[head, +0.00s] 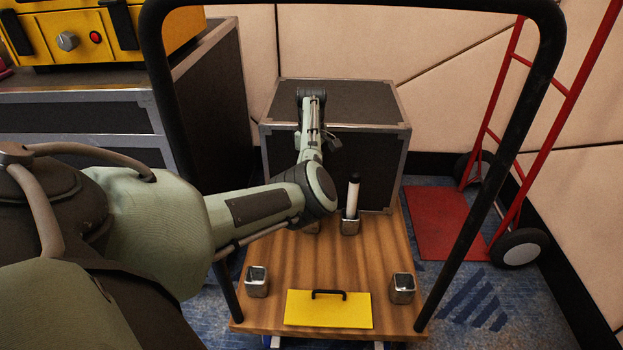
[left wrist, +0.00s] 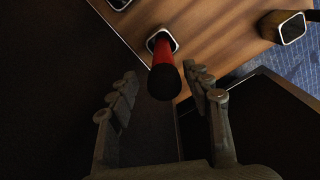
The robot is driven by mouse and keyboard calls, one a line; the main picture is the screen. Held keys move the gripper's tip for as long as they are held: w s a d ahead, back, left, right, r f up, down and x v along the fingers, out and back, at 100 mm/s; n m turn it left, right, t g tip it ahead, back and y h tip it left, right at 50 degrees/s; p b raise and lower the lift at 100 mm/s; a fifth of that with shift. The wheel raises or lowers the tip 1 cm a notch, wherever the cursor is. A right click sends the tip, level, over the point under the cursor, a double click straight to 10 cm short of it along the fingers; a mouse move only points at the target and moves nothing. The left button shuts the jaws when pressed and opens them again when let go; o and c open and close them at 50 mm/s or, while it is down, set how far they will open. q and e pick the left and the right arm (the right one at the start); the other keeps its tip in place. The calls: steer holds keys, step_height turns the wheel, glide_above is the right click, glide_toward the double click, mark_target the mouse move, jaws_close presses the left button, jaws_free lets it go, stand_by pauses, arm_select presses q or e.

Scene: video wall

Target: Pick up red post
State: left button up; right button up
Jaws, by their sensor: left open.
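The red post (left wrist: 162,56) has a black cap and stands in a square metal-rimmed socket (left wrist: 163,39) in the left wrist view. My left gripper (left wrist: 162,78) is open, its two fingers on either side of the post's capped end in the picture. The fingers do not visibly touch it, and I cannot tell how deep the post sits between them. In the head view my left arm hides the red post. A white post (head: 352,194) with a black top stands in another socket (head: 349,227) to the right of my arm.
The wooden cart deck (head: 310,272) carries a yellow plate (head: 328,309) with a black handle and front sockets at left (head: 257,281) and right (head: 402,288). A black cart handle (head: 500,160) arches around my arm. A dark case (head: 365,155) stands behind.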

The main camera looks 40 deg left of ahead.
arm_select(q)
steer(key=f, duration=0.1)
steer(key=f+b, duration=0.1)
steer(key=f, duration=0.2)
steer(key=shift+s+d+f, duration=0.15)
steer(key=shift+s+d, duration=0.05)
steer(key=shift+d, duration=0.05)
steer(key=shift+c, duration=0.5)
jaws_close()
